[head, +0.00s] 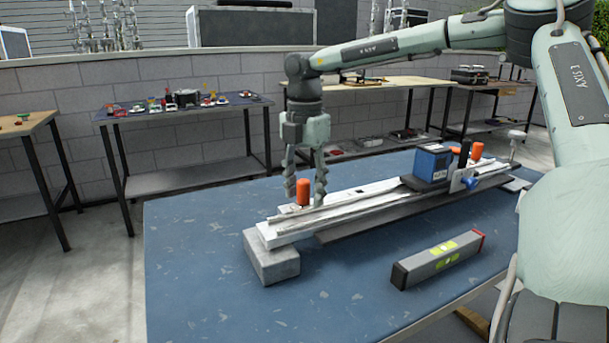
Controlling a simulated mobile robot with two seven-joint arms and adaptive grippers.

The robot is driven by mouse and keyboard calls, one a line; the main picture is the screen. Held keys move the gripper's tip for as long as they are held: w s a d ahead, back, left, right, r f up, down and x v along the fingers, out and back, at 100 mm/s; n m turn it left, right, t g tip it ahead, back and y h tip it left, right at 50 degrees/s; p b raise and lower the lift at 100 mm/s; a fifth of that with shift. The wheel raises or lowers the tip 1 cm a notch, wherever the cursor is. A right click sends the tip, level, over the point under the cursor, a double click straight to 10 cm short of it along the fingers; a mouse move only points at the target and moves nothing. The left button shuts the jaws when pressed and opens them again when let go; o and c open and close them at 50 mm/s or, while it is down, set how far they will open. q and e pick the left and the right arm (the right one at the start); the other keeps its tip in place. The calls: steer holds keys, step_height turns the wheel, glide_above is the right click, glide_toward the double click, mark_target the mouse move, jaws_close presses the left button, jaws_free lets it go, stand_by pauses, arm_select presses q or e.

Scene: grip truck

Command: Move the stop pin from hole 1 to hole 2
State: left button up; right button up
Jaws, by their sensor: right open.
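A white rail (275,233) runs from front left to back right across the blue table. An orange cylinder (303,192) stands upright near its left end. A second orange cylinder (476,151) stands near the right end. I cannot tell from their look which is the stop pin, and no hole numbers are readable. My right gripper (305,194) points down over the left cylinder, its fingers apart on either side of it. Whether a finger touches it cannot be told. My left gripper is not in view.
A blue-and-black box (432,163) sits on the rail, with a blue knob (471,183) beside it. A grey block (271,262) lies under the rail's left end. A spirit level (439,259) lies in front. The blue table's (200,270) left side is clear.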

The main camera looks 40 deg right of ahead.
steer(key=shift+f, duration=0.1)
jaws_close()
steer(key=c, duration=0.7)
jaws_free()
steer(key=c, duration=0.4)
